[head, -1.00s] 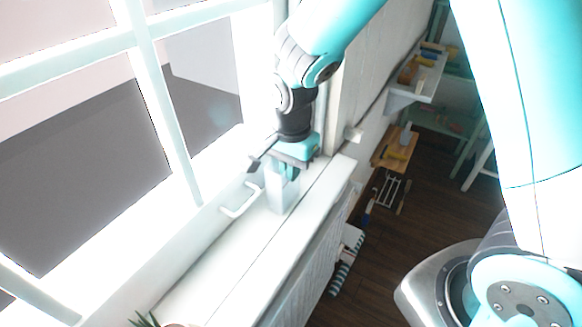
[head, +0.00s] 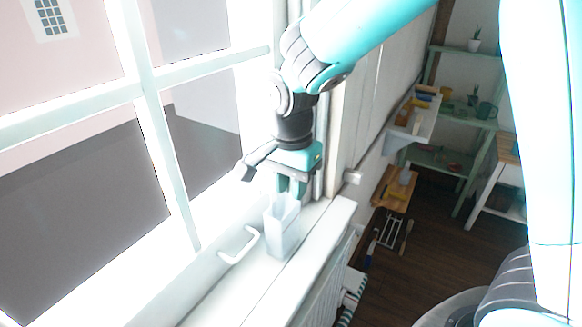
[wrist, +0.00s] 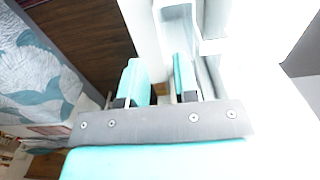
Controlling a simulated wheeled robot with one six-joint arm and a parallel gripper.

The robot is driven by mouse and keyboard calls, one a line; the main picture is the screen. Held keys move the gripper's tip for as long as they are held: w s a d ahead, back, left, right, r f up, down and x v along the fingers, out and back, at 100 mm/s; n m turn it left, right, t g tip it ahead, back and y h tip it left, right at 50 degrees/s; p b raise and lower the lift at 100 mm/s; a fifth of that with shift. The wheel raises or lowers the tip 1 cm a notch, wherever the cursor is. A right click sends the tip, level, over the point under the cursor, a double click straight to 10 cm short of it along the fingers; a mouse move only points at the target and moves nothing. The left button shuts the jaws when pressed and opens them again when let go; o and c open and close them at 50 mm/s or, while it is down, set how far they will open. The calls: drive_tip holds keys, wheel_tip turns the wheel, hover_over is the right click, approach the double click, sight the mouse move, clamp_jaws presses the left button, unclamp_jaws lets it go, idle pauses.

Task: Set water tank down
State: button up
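The water tank (head: 281,232), a pale translucent open-topped box, stands upright on the white windowsill (head: 318,232) in the head view. My gripper (head: 290,187) is right above it, pointing down, with its teal fingers at the tank's top rim. In the wrist view the two fingers of my gripper (wrist: 160,80) are apart with a visible gap between them. Pale walls that look like the tank's show around the right finger, but the white glare hides where the tank's edges end. I cannot tell whether a finger still touches the rim.
A white handle-shaped bar (head: 240,245) is just left of the tank, by the window frame. The bright window fills the left side. A wall shelf (head: 412,122) and a green rack (head: 462,112) are beyond on the right. Dark wooden floor (head: 425,240) lies below the sill.

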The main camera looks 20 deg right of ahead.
drive_tip(key=s+a+r+n+y, duration=0.1)
drive_tip(key=s+r+n, duration=0.3)
drive_tip(key=s+n, duration=0.5)
drive_tip(key=s+a+r+n+y, duration=0.2)
drive_tip(key=s+r+n+y, duration=0.1)
drive_tip(key=s+n, duration=0.6)
drive_tip(key=shift+s+r, duration=0.4)
drive_tip(key=shift+r, duration=0.2)
drive_tip(key=shift+a, duration=0.1)
